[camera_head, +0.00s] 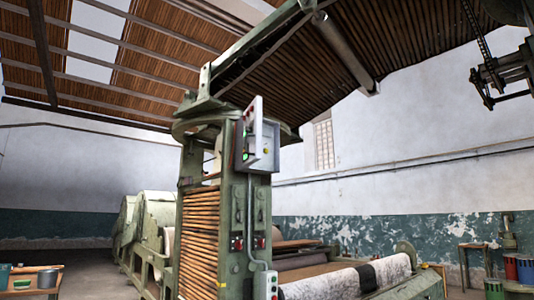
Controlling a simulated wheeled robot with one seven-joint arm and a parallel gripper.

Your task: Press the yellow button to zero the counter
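A grey control box (260,140) is mounted high on the green machine's upright post, near the middle of the view. Its left side carries a green button or lamp (246,155) and small red marks above it. A tiny yellowish spot (266,151) shows on its right-hand face; it is too small to tell whether it is the yellow button. I cannot make out a counter. My gripper is not in view.
A green machine (255,210) with stacked wooden slats (200,240) fills the middle. A lower switch box (266,284) hangs at its foot. A bench with pots (38,280) stands at lower left, and coloured cans (518,270) at lower right. Dark machinery (500,72) hangs at upper right.

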